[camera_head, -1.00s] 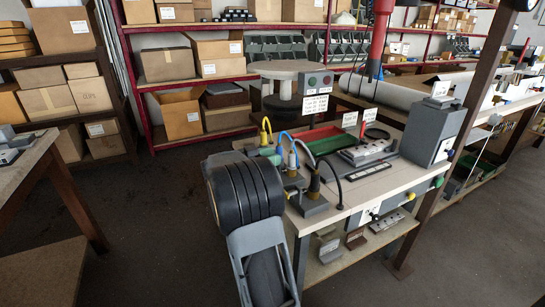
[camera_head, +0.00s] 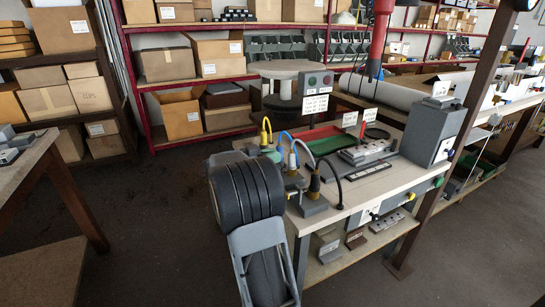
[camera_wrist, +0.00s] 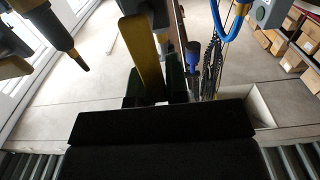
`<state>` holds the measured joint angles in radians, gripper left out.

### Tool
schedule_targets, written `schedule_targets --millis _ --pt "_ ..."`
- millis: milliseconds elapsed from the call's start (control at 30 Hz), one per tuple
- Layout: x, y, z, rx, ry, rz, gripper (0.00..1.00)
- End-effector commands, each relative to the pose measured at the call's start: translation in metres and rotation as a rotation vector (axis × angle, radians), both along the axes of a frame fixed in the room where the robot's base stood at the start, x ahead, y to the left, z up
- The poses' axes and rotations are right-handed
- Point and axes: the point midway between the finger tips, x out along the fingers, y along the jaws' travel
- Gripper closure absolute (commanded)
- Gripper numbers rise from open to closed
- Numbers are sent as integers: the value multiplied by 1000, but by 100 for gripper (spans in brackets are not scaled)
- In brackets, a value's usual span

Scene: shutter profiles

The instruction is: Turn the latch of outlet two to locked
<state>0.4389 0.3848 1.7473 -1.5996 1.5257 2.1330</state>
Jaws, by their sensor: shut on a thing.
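In the head view, several grey outlet units stand along the bench's left end, with a yellow-cabled plug (camera_head: 266,128), a blue-cabled plug (camera_head: 291,155) and a black-cabled plug (camera_head: 314,182). I cannot read which unit is outlet two. My arm covers the near left side of the bench, and my gripper is hidden there. In the wrist view, my gripper (camera_wrist: 154,86) has dark fingers close about a flat yellow bar (camera_wrist: 144,55), which may be the latch. Its lock position cannot be told. A blue plug part (camera_wrist: 193,55) is right of the fingers.
A grey plug with an orange tip (camera_wrist: 60,40) is at the wrist view's upper left. Open floor (camera_head: 150,230) lies left of the bench.

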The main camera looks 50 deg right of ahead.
Motion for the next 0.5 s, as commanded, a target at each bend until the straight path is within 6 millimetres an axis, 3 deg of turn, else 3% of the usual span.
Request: schedule_targets --millis 267,500 --pt "3 -1 -2 25 60 -1 100" --pt "12 -5 -5 93 228 -1 100"
